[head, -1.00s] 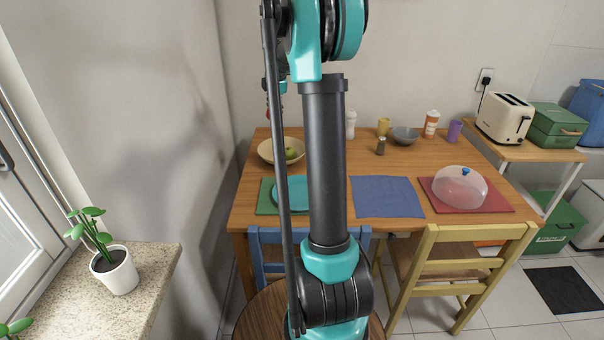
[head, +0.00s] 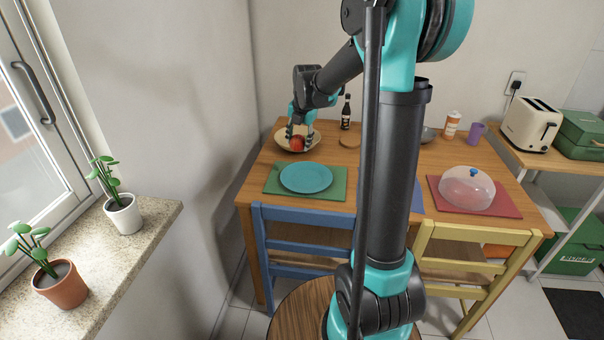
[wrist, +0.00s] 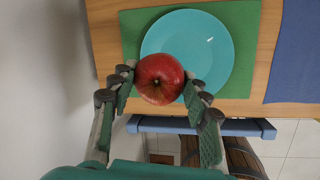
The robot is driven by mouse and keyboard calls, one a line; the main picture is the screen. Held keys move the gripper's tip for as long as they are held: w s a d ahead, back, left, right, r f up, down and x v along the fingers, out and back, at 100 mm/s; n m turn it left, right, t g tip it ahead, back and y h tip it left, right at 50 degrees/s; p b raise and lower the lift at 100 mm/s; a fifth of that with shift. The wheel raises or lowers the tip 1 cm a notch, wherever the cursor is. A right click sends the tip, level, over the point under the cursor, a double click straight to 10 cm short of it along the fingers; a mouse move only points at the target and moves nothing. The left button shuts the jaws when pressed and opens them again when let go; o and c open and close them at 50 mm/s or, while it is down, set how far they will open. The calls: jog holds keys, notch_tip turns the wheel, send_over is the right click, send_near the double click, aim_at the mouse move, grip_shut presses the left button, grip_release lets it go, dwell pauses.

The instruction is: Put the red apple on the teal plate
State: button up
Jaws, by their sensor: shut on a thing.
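My gripper (head: 299,142) is shut on the red apple (head: 297,144). In the wrist view my gripper (wrist: 158,84) has a finger on each side of the apple (wrist: 159,79). The teal plate (head: 306,178) lies on a green placemat (head: 338,190) and looks empty. In the head view the apple shows in front of the beige bowl (head: 312,145), on the far side of the plate. In the wrist view the apple overlaps the near edge of the plate (wrist: 205,50). The exact height of the apple above the table cannot be told.
A dark bottle (head: 346,112) and a round wooden coaster (head: 349,141) stand right of the bowl. A clear dome (head: 467,188) sits on a red placemat to the right. Blue (head: 300,216) and yellow (head: 470,234) chairs line the table's front edge. My arm hides the table's middle.

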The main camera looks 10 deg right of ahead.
aim_at(298, 178)
notch_tip(298, 178, down, 13)
jog(key=shift+f, duration=0.1)
dwell(0.3)
jog(key=o, duration=1.2)
jog(key=shift+f, duration=0.1)
jog(key=a+v, duration=0.1)
jog(key=v, duration=1.1)
jog(key=s+d+f+m, duration=0.2)
jog(key=s+f+m, duration=0.1)
jog(key=s+m, duration=0.6)
jog(key=s+d+f+m, duration=0.2)
jog(key=s+f+m, duration=0.1)
jog(key=s+m, duration=0.6)
jog(key=s+d+f+m+t, duration=0.1)
jog(key=s+d+f+m, duration=0.1)
jog(key=s+m, duration=0.7)
jog(key=shift+d+f+m+h, duration=0.15)
jog(key=shift+f+m+h, duration=0.25)
jog(key=shift+m, duration=0.6)
